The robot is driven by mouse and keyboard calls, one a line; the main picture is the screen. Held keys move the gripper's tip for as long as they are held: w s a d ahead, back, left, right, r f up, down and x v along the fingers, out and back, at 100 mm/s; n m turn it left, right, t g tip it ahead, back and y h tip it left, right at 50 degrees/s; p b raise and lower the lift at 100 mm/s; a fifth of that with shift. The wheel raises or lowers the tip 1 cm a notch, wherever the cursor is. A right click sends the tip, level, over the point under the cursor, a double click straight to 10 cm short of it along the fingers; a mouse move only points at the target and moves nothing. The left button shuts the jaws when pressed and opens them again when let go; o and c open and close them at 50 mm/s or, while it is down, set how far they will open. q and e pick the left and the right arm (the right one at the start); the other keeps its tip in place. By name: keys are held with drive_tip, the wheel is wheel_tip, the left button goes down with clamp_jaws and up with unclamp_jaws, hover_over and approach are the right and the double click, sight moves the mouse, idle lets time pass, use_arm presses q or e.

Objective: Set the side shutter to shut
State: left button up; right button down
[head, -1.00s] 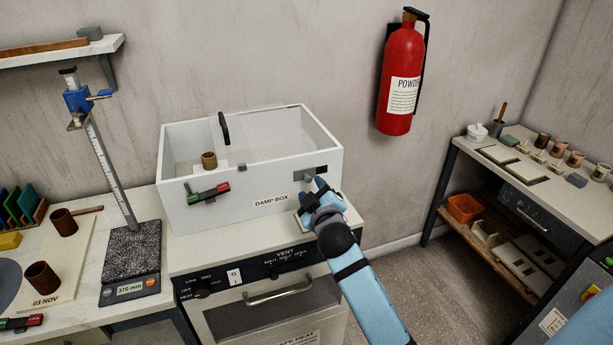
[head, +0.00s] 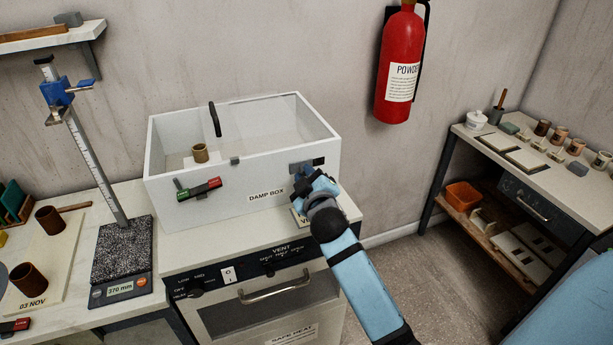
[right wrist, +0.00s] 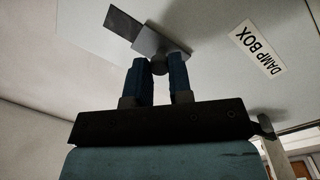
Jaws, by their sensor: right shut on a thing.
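The white damp box (head: 215,197) stands on the counter. The side shutter is a small grey plate on the right of its front wall; in the right wrist view the plate (right wrist: 163,44) shows clearly with a round knob (right wrist: 159,67). A dark rectangle (right wrist: 123,24) lies beside the plate, left uncovered by it; it also shows in the head view (head: 319,161). My right gripper (head: 309,175) is at the shutter, its blue fingers shut on the knob. In the head view the gripper hides most of the plate. My left gripper is not in view.
A red and green handle (head: 200,189) sits on the box's front left. Below is an oven (head: 265,305) with a bar handle. A height gauge (head: 90,160) stands on the left. A red extinguisher (head: 399,65) hangs on the wall. The floor to the right is clear.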

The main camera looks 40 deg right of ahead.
drive_tip(key=d, duration=0.2)
drive_tip(key=s+d+p, duration=0.1)
drive_tip(key=d, duration=0.1)
drive_tip(key=shift+p, duration=0.3)
drive_tip(key=shift+w, duration=0.1)
drive_tip(key=c, duration=1.2)
unclamp_jaws()
drive_tip(key=shift+c, duration=0.2)
drive_tip(key=shift+o, duration=1.1)
drive_tip(key=shift+d, duration=0.15)
